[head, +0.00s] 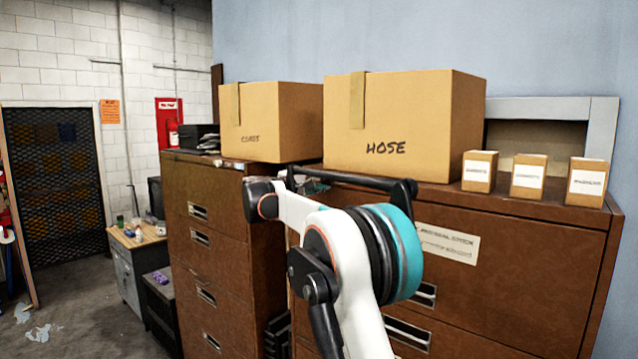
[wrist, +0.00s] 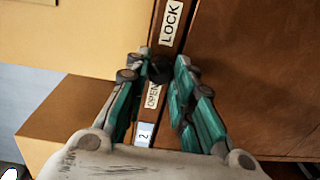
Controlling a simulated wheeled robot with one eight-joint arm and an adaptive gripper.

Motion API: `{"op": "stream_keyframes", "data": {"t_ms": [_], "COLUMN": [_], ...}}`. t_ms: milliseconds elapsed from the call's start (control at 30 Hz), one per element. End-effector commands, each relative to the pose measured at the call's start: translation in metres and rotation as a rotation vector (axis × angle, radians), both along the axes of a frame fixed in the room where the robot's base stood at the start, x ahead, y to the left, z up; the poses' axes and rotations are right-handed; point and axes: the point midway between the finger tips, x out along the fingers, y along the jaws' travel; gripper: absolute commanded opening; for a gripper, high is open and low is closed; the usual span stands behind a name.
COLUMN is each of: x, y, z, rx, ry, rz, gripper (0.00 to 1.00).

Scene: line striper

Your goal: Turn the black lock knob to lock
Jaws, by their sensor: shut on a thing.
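The black lock knob (wrist: 159,72) shows in the wrist view on a narrow brown strip between cabinet faces. A white LOCK label (wrist: 172,20) is above it, and an OPEN label (wrist: 152,95) is just below it. My gripper (wrist: 163,64) has its two green-padded fingers on either side of the knob, with the tips closed on it. The fingers partly cover the knob, so its exact turn cannot be told. In the head view my arm hides the knob and the gripper's fingertips.
Brown filing cabinets (head: 520,268) stand ahead in the head view. A HOSE box (head: 400,125), another cardboard box (head: 275,122) and three small cartons (head: 528,178) sit on top. A workbench (head: 135,240) is at the left. Open floor (head: 85,300) lies at the lower left.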

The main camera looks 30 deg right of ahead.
Motion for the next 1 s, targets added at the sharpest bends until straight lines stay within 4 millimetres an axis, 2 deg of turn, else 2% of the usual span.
{"op": "stream_keyframes", "data": {"t_ms": [167,200,300,600,733,867,1000], "x": [0.000,0.000,0.000,0.000,-0.002,-0.008,-0.018], "y": [0.000,0.000,0.000,0.000,0.007,0.026,0.053], "z": [-0.001,-0.001,-0.001,0.000,0.000,0.001,0.001], "rx": [0.002,0.002,0.002,0.001,0.001,0.001,0.001], "ry": [0.000,0.001,0.001,0.001,0.001,0.001,0.001], "rz": [0.000,0.000,0.000,0.000,0.001,0.003,0.003], "gripper": [0.00,0.25,0.44,0.44,0.44,0.44,0.44]}}
